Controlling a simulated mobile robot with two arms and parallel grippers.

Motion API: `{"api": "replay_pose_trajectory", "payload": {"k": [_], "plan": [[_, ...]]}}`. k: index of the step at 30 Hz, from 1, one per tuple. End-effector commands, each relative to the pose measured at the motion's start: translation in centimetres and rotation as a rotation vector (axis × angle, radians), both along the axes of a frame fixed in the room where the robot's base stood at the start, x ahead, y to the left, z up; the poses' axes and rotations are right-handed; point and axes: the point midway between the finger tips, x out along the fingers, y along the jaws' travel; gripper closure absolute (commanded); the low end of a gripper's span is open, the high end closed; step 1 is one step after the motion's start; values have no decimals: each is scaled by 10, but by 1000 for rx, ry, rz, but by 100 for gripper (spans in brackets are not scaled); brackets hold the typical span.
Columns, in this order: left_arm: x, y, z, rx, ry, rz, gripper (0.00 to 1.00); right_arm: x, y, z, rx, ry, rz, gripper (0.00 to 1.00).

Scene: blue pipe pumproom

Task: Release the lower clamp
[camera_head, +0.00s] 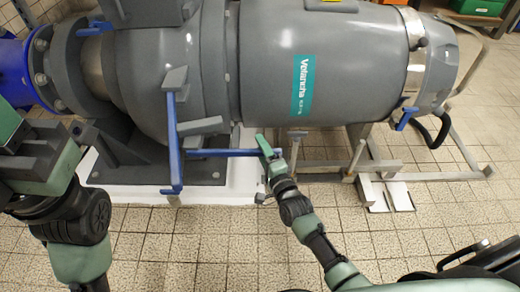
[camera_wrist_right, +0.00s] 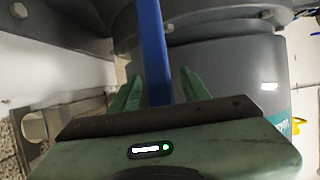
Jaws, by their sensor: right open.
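A blue clamp lever (camera_head: 220,153) runs horizontally low beside the big grey pump. It joins an upright blue bar (camera_head: 172,140). My right gripper (camera_head: 268,148) is open at the lever's right end. In the right wrist view, the blue lever (camera_wrist_right: 153,45) passes between the two green fingers, with a gap visible at least on the left side.
The grey pump body (camera_head: 330,60) with a teal label fills the upper middle. Another blue lever (camera_head: 406,119) sits at its right end. A metal stand (camera_head: 360,160) is right of my right gripper. The tiled floor (camera_head: 220,240) in front is clear between my arms.

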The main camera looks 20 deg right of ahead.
Motion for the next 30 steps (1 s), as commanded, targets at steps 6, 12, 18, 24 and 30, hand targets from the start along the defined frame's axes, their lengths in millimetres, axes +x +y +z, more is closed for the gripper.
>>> {"api": "replay_pose_trajectory", "payload": {"k": [6, 12, 18, 24, 30], "plan": [[-3, -1, 2, 2, -18, 1, 64, 12, 2, 0, 0, 1, 1, 54], [-3, -1, 3, 2, -17, 1, 64, 12, 2, 0, 0, 1, 1, 54], [-3, -1, 3, 2, -17, 1, 64, 11, 2, 0, 0, 1, 1, 100], [-3, -1, 3, 2, -17, 1, 64, 11, 2, 0, 0, 2, 1, 100], [-3, -1, 3, 2, -17, 1, 64, 11, 2, 0, -1, 2, 1, 100]]}}
